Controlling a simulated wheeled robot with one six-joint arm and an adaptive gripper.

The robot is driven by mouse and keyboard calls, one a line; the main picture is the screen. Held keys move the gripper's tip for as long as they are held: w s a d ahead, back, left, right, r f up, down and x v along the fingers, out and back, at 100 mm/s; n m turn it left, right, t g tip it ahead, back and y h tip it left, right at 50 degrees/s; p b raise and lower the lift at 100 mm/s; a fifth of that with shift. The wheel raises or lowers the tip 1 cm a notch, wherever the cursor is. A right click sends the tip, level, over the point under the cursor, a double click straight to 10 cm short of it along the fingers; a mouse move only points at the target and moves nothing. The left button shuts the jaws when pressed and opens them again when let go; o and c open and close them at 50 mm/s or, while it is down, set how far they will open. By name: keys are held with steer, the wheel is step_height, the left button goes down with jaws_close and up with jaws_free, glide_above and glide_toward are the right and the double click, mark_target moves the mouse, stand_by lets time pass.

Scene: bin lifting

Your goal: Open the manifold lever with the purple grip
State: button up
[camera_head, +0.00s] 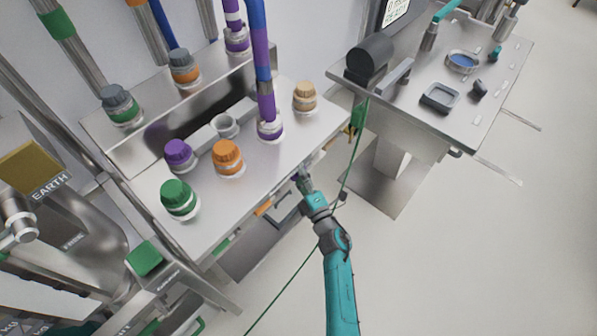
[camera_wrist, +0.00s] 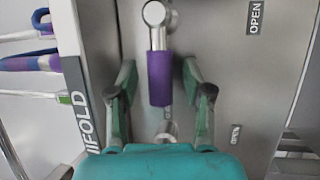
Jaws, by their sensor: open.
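The manifold lever with the purple grip (camera_wrist: 160,78) shows in the wrist view, hanging straight down from a round metal pivot (camera_wrist: 155,14) on a grey panel. My gripper (camera_wrist: 164,92) is open, with one finger on each side of the purple grip. A gap shows on both sides of the grip, and I cannot tell how deep it sits between the fingers. In the head view my gripper (camera_head: 303,180) is at the front edge of the metal bench, and the lever is hidden there.
The metal panel carries a MANIFOLD label (camera_wrist: 84,108) at left and an OPEN label (camera_wrist: 255,17) at upper right. The bench holds green (camera_head: 179,198), orange (camera_head: 228,157) and purple (camera_head: 179,154) caps. A thin green cable (camera_head: 352,155) runs past my arm. A second table (camera_head: 447,107) stands at right.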

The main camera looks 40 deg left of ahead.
steer(key=shift+w+a+r, duration=0.1)
steer(key=shift+w+a, duration=0.1)
steer(key=shift+a, duration=0.3)
jaws_close()
